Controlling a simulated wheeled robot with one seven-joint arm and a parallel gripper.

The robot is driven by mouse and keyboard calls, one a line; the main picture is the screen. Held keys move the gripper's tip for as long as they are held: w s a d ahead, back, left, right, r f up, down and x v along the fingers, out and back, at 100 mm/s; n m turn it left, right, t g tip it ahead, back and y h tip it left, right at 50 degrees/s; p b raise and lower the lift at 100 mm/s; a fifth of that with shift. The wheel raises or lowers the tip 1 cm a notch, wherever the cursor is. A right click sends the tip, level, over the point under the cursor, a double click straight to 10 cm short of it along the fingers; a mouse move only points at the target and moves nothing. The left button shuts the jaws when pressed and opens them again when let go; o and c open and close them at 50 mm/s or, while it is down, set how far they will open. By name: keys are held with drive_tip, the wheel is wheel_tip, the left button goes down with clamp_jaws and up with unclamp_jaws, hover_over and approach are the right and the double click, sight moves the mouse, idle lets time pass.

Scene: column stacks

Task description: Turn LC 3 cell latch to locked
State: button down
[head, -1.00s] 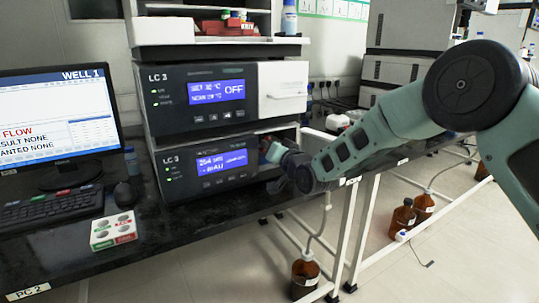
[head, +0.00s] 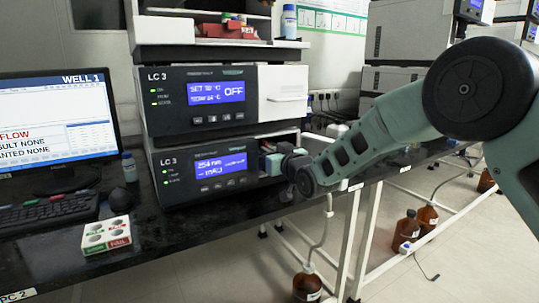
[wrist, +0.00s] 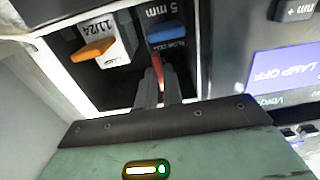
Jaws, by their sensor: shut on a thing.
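The lower LC 3 unit (head: 205,172) stands on the black bench, with an open bay at its right end. In the wrist view the bay shows a narrow red latch lever (wrist: 159,68) in front of a blue cell part (wrist: 166,34) marked 5 mm. An orange lever (wrist: 96,50) sits to its left on a white part marked 11/24. My gripper (wrist: 159,88) reaches into the bay and is shut on the red lever. The fingers hide the lever's lower end. In the head view my gripper (head: 268,163) is at the bay, its tips hidden.
The upper LC 3 unit (head: 205,97), its display reading OFF, sits directly above. In the wrist view the bay's pale side wall (wrist: 62,80) is close on the left, and the display panel (wrist: 285,65) on the right. A small box (head: 106,235) lies on the bench front.

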drive_tip(key=shift+f, duration=0.15)
drive_tip(key=c, duration=1.5)
unclamp_jaws()
drive_tip(key=shift+c, duration=0.2)
drive_tip(key=v, duration=1.7)
drive_tip(key=shift+s+d+p, duration=0.2)
drive_tip(key=shift+s+p, duration=0.05)
drive_tip(key=shift+p, duration=0.05)
